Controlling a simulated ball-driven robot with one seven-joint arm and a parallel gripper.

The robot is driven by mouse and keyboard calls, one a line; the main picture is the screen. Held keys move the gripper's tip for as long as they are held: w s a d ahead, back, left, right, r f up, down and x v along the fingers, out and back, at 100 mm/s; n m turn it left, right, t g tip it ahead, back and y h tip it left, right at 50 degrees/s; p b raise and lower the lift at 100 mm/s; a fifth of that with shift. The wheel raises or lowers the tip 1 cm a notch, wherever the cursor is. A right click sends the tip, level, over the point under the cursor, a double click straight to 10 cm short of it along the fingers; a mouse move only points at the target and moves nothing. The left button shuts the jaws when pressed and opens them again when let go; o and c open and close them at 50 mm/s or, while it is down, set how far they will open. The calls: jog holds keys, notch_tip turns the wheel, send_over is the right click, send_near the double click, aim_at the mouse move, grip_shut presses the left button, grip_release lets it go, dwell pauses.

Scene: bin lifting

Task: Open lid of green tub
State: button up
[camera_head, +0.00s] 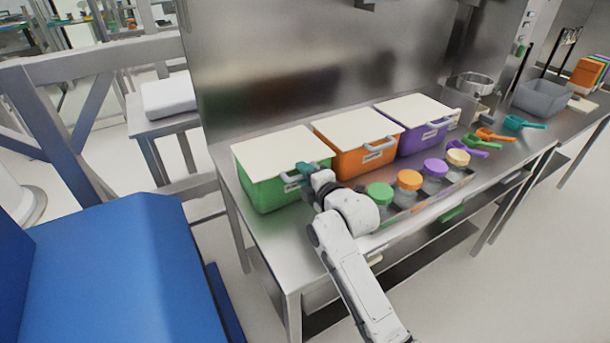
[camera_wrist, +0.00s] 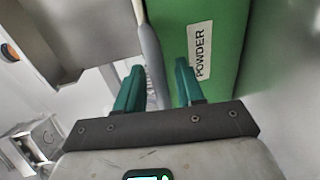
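The green tub (camera_head: 262,193) stands at the left end of the steel bench, with its cream lid (camera_head: 275,150) lying flat and closed on top. A grey handle (camera_head: 289,177) is at its front. My gripper (camera_head: 304,168), with teal fingers, is at the tub's front right, close to the handle and lid edge. In the wrist view, the tub's green wall (camera_wrist: 222,25) bears a "POWDER" label. The grey handle (camera_wrist: 150,45) runs between the two spread fingers of my gripper (camera_wrist: 158,80). I cannot tell whether either finger touches it.
An orange tub (camera_head: 355,160) and a purple tub (camera_head: 420,138), both lidded, stand to the right. A green-topped jar (camera_head: 380,192) and other jars stand in front, near my arm. Coloured scoops (camera_head: 495,135) lie further right. A blue block (camera_head: 110,260) is at lower left.

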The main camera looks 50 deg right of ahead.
jog(key=shift+c, duration=0.4)
grip_shut()
